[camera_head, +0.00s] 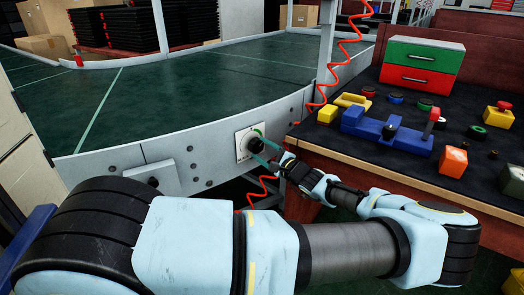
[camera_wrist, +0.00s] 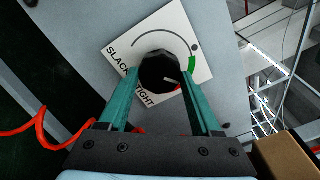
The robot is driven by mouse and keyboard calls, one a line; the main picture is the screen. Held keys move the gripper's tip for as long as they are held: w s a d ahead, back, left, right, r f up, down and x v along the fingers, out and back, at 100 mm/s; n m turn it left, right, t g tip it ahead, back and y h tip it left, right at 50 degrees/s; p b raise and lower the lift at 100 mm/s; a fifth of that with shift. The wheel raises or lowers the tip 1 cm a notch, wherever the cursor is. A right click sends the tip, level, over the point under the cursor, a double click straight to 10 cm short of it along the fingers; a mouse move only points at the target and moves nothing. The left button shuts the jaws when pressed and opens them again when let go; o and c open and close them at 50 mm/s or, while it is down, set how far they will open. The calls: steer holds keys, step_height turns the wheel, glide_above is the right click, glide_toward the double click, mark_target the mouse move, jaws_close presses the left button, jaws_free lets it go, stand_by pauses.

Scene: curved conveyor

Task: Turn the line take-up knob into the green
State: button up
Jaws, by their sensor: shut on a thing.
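The take-up knob (camera_wrist: 159,70) is black and faceted, on a white plate (camera_wrist: 119,38) lettered SLACK and TIGHT. The knob's pale pointer mark sits at its lower right in the wrist view. The green band (camera_wrist: 192,64) is on the right of the dial arc, above the line of that mark. In the head view the knob (camera_head: 256,145) and plate (camera_head: 241,152) are on the conveyor's side wall. My gripper (camera_wrist: 160,76) has its two teal fingers on either side of the knob, shut on it. It also shows in the head view (camera_head: 265,151).
The green curved conveyor (camera_head: 200,88) runs behind the wall. A workbench (camera_head: 345,155) stands close on the right, with a blue fixture (camera_head: 384,136) and coloured blocks. A red coiled cable (camera_head: 334,72) hangs between them, near my gripper.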

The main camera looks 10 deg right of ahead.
steer(key=shift+n, duration=0.7)
steer(key=o, duration=1.4)
steer(key=shift+c, duration=0.2)
steer(key=shift+s, duration=0.1)
steer(key=b+v, duration=0.1)
steer(key=v, duration=0.9)
steer(key=shift+s+d, duration=0.2)
steer(key=shift+s, duration=0.1)
